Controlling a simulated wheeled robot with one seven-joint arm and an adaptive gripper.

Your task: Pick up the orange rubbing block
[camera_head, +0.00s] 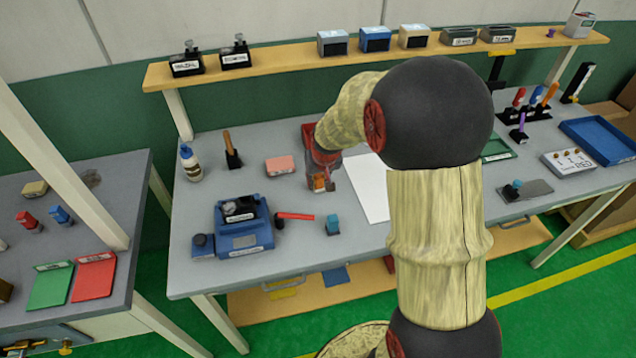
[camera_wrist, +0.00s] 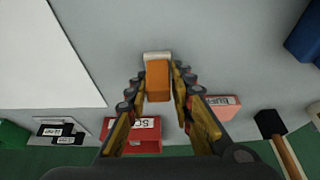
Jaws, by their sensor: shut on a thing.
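The orange rubbing block (camera_wrist: 158,82) has a pale strip along its far end and sits between my two fingers in the wrist view. My gripper (camera_wrist: 158,88) is shut on it, with a finger against each side. In the head view the block (camera_head: 319,184) shows small under my gripper (camera_head: 322,178), beside the white sheet and partly hidden by my wrist. I cannot tell whether it touches the table or is slightly above it.
A red labelled box (camera_wrist: 140,135) and a pink labelled block (camera_wrist: 222,106) stand close by. The white sheet (camera_head: 368,190) lies right of my gripper. A blue machine (camera_head: 243,240), red-handled tool (camera_head: 295,216) and teal block (camera_head: 333,224) stand nearer the front edge.

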